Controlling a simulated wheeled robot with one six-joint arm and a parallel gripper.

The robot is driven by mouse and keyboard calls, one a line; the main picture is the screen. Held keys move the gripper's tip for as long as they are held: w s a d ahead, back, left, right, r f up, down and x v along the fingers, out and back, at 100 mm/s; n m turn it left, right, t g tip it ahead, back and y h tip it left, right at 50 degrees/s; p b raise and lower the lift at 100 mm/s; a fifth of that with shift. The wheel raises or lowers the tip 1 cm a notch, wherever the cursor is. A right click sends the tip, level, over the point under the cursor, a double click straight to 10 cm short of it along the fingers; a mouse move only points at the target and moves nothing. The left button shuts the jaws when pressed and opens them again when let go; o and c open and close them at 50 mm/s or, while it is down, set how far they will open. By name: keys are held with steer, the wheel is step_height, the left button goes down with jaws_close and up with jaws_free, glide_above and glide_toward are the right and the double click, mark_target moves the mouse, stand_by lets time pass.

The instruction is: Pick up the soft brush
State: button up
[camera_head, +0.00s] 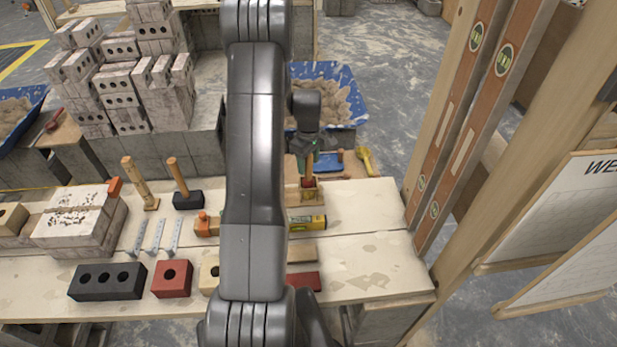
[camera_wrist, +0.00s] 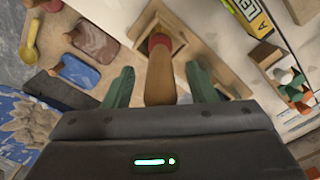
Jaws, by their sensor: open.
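A brush with a wooden handle and a red collar (camera_wrist: 159,78) stands in a small wooden holder (camera_wrist: 181,42) in the wrist view; I take it for the soft brush. Its bristles are hidden in the holder. In the head view the brush (camera_head: 307,182) shows small below my gripper, in the holder (camera_head: 318,193) on the bench. My gripper (camera_wrist: 160,88) has green fingers, open, one on each side of the handle with gaps visible. My gripper also shows in the head view (camera_head: 308,158), above the brush.
A blue-based float (camera_wrist: 80,77) and a brown one (camera_wrist: 95,42) lie beside the holder, with a yellow scoop (camera_head: 367,160) farther out. A yellow level (camera_head: 308,222) lies nearer. A blue mortar tub (camera_head: 352,92) stands behind. The bench's right end (camera_head: 370,265) is clear.

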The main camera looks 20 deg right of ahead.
steer(key=shift+f, duration=0.45)
steer(key=c, duration=1.1)
steer(key=shift+o, duration=0.2)
step_height(320, 180, up, 10)
steer(key=shift+r+b, duration=0.1)
steer(key=shift+b, duration=0.5)
